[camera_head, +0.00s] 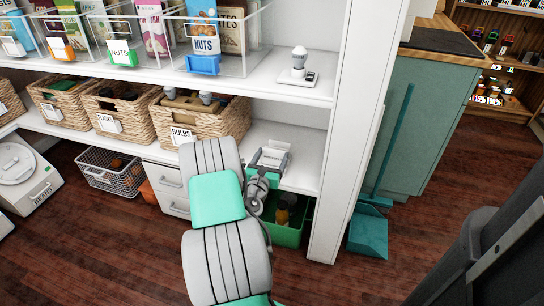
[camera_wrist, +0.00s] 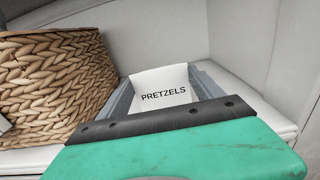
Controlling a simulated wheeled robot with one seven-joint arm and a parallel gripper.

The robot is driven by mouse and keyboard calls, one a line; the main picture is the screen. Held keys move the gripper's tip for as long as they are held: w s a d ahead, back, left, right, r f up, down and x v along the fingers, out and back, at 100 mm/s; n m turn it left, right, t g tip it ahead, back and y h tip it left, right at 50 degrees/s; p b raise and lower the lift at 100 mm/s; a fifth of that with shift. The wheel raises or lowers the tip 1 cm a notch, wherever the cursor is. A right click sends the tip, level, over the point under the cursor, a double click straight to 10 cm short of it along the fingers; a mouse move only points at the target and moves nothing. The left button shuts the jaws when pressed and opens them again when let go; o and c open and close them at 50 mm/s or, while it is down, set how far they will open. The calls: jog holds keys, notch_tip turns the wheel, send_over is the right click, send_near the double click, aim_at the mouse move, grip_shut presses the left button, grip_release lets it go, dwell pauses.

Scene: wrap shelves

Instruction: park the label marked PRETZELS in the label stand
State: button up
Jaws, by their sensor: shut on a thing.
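A white label marked PRETZELS (camera_wrist: 163,96) shows in the wrist view, its print facing the camera and upright to read. My gripper (camera_head: 268,160) is over the lower white shelf, right of the basket labelled BULBS, and is shut on the label. In the wrist view its grey fingers lie at both sides of the label. In the head view the label (camera_head: 275,157) is a small pale patch at the gripper's end, too small to read. I cannot pick out the label stand in either view; the gripper may hide it.
The woven BULBS basket (camera_head: 202,124) stands close left of my gripper and fills the wrist view's left side (camera_wrist: 55,85). A white upright panel (camera_head: 350,120) bounds the shelf at right. A green bin (camera_head: 290,234) sits below. A bulb on a small white device (camera_head: 299,77) stands above.

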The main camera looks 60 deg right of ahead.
jog(key=shift+f+b, duration=0.8)
jog(key=shift+f, duration=0.4)
jog(key=o, duration=1.8)
jog(key=shift+r, duration=0.1)
jog(key=shift+c, duration=0.2)
jog(key=s+a, duration=0.1)
jog(key=a, duration=0.6)
jog(key=shift+a+p, duration=0.4)
jog(key=shift+p, duration=0.05)
jog(key=shift+s, duration=0.1)
